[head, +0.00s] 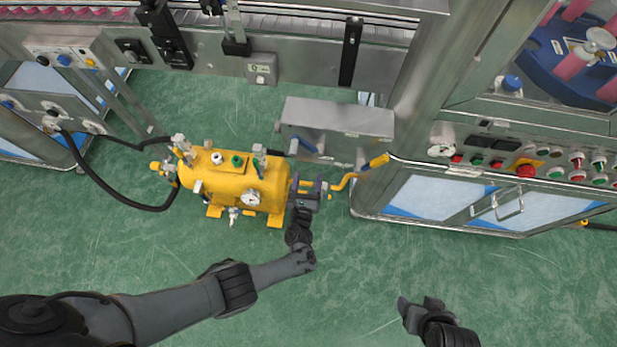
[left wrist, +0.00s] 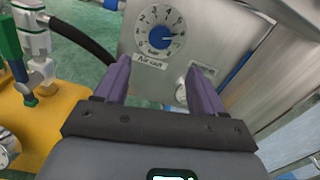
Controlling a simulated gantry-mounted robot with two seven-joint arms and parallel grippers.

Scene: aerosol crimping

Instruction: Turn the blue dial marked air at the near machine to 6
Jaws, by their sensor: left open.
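The dial (left wrist: 158,40) shows in the left wrist view on a grey metal panel, a round white scale with a blue centre knob. A label starting with "Air" (left wrist: 150,63) sits below it. The knob's pointer seems to face right, but the exact number is too small to read. My left gripper (left wrist: 157,76) is open and empty, its purple fingers apart below the dial and not touching it. In the head view my left gripper (head: 308,187) is beside the yellow tank, below the grey box (head: 340,117). My right gripper (head: 420,303) is low over the floor; its jaw opening is unclear.
The yellow tank (head: 225,178) with gauge and valves stands left of my left gripper. A second small knob (left wrist: 182,92) is on the same panel. A black hose (head: 105,190) loops left. The green floor in front is clear.

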